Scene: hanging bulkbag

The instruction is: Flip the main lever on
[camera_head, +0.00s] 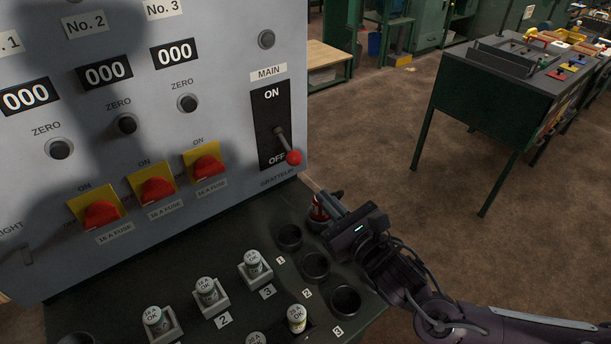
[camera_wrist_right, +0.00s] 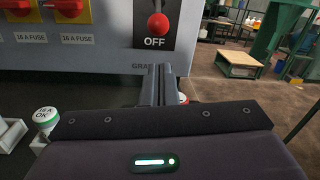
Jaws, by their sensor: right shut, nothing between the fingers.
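The main lever (camera_head: 286,147) has a red ball knob and sits on a black plate (camera_head: 270,108) marked ON at the top and OFF at the bottom. It points down toward OFF. In the right wrist view the red knob (camera_wrist_right: 158,23) shows above the word OFF, ahead of my fingers. My right gripper (camera_head: 313,190) is shut and empty, just below and right of the knob, apart from it. Its closed fingers also show in the right wrist view (camera_wrist_right: 158,80). My left gripper is not in view.
The grey panel (camera_head: 215,60) carries red rotary switches (camera_head: 158,189) on yellow plates. Below it, a dark shelf (camera_head: 290,325) holds several fuses (camera_head: 207,292) and round holes. A red object (camera_head: 319,209) stands behind my right gripper. A green table (camera_head: 500,85) stands at right; floor between is clear.

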